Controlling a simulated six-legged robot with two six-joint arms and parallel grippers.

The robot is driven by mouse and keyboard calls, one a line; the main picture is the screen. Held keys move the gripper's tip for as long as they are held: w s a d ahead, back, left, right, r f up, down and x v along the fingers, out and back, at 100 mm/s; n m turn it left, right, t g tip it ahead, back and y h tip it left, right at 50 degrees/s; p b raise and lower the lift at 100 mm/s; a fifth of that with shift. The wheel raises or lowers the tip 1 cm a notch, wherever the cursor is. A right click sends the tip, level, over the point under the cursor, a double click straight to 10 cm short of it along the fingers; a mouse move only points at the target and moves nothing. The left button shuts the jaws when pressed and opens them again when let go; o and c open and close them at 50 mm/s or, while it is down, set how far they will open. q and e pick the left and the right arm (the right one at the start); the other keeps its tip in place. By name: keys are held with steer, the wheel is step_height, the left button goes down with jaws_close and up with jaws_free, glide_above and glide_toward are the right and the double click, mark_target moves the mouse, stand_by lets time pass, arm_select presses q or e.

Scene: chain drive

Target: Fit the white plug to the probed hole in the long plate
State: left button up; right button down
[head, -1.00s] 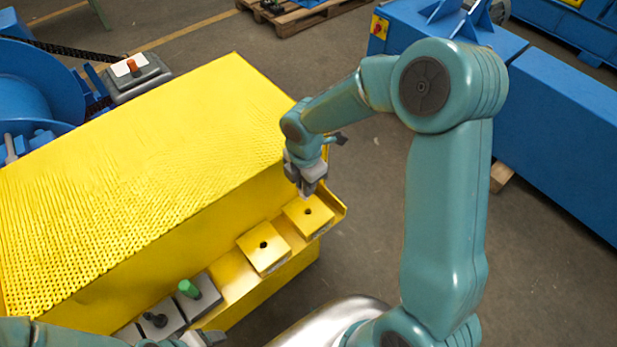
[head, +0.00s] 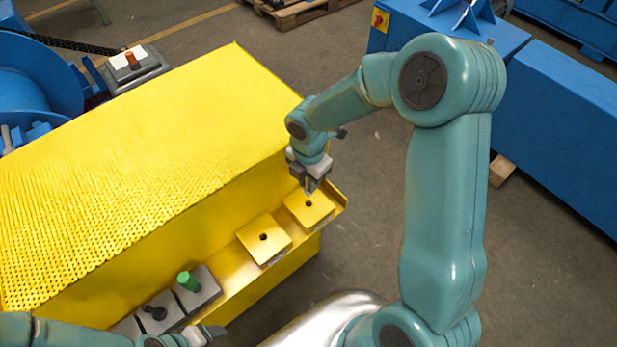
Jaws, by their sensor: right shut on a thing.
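My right gripper (head: 311,188) is shut on a small pale thing, mostly hidden between the jaws, perhaps the white plug. Its tip is just above the far edge of the right yellow square plate (head: 319,213), behind the plate's dark hole; I cannot tell whether it touches. A second yellow square plate (head: 263,252) with a dark hole lies to the left. Both sit on a yellow ledge; I cannot tell which is the long plate. My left gripper (head: 212,334) is low at the bottom edge, and its jaws are unclear.
A grey block with a green peg (head: 188,281) and one with a black peg (head: 155,313) stand left along the ledge. The big yellow box (head: 150,160) rises behind the ledge.

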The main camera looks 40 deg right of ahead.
mark_target(308, 196)
steer(key=shift+f+b, duration=1)
steer(key=shift+f, duration=0.65)
stand_by(0.4)
steer(key=shift+f+b, duration=1.4)
steer(key=shift+f, duration=0.65)
steer(key=c, duration=1)
jaws_free()
step_height(308, 196, up, 16)
steer(key=shift+r+p, duration=0.25)
steer(key=shift+p, duration=0.6)
